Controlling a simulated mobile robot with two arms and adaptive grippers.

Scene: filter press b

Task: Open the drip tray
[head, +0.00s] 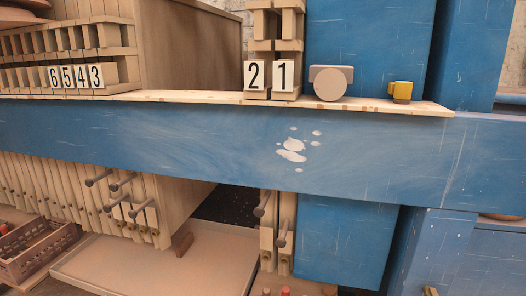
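A wide, pale beige tray (150,262), which looks like the drip tray, lies low under the filter plates at the lower left of the head view. Its raised rim runs along the left and back, and its front edge is cut off by the bottom of the picture. Its bare floor shows below the plates. A small brown block or handle (183,245) stands at its back right part. I cannot tell from this frame how far the tray is pulled out. Neither of my grippers is in view.
A blue beam (220,150) with white splashes crosses the view above the tray. Filter plates (60,195) with protruding round handles hang below it. A brown crate (35,250) stands left of the tray.

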